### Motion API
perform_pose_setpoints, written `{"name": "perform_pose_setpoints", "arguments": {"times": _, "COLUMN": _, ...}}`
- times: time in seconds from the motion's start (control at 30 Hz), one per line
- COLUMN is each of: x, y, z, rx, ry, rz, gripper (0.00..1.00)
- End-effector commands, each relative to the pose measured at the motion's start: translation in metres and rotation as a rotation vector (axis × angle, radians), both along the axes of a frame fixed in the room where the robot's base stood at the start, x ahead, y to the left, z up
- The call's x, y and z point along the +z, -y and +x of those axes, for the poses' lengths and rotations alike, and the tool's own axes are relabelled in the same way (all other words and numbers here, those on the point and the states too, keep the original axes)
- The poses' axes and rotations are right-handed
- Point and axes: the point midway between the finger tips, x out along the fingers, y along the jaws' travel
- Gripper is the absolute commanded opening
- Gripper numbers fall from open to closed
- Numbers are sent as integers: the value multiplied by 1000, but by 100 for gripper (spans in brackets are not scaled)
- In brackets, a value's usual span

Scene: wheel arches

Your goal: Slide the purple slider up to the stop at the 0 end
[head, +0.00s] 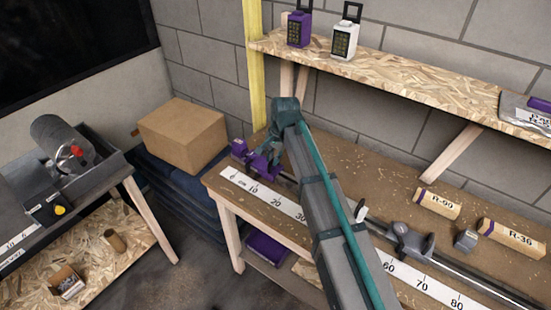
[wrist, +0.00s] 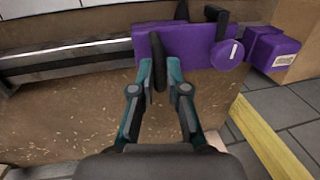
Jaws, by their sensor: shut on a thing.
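The purple slider (wrist: 195,42) sits on the rail (wrist: 70,60) near its 0 end. In the head view the slider (head: 264,163) is partly covered by my gripper (head: 277,150). In the wrist view my gripper (wrist: 159,70) is shut on the slider's dark upright handle (wrist: 158,50), one finger on each side. The purple end stop (wrist: 275,50) is just right of the slider, close to its round knob (wrist: 226,55); I cannot tell whether they touch. In the head view the stop (head: 238,147) is by the 0 of the white scale (head: 268,199).
A grey slider (head: 408,242) stands farther along the rail, right of my arm. Labelled blocks R-90 (head: 437,204) and R-36 (head: 511,239) lie behind the rail. A shelf (head: 410,75) overhangs the bench. A cardboard box (head: 182,134) stands left of the bench.

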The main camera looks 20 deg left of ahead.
Motion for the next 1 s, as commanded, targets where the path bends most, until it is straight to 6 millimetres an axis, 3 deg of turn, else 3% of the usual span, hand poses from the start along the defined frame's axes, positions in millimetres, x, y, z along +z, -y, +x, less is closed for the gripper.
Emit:
{"name": "perform_pose_setpoints", "arguments": {"times": 0.07, "x": 2, "y": -4, "z": 3, "rx": -1, "ry": 6, "rz": 11, "gripper": 0}}
{"name": "perform_pose_setpoints", "arguments": {"times": 0.1, "x": 2, "y": -4, "z": 3, "rx": -1, "ry": 6, "rz": 11, "gripper": 19}}
{"name": "perform_pose_setpoints", "arguments": {"times": 0.23, "x": 2, "y": -4, "z": 3, "rx": 0, "ry": 5, "rz": 10, "gripper": 39}}
{"name": "perform_pose_setpoints", "arguments": {"times": 0.67, "x": 8, "y": -1, "z": 1, "rx": 0, "ry": 4, "rz": 7, "gripper": 39}}
{"name": "perform_pose_setpoints", "arguments": {"times": 1.0, "x": 65, "y": 9, "z": -1, "rx": -1, "ry": 6, "rz": 9, "gripper": 39}}
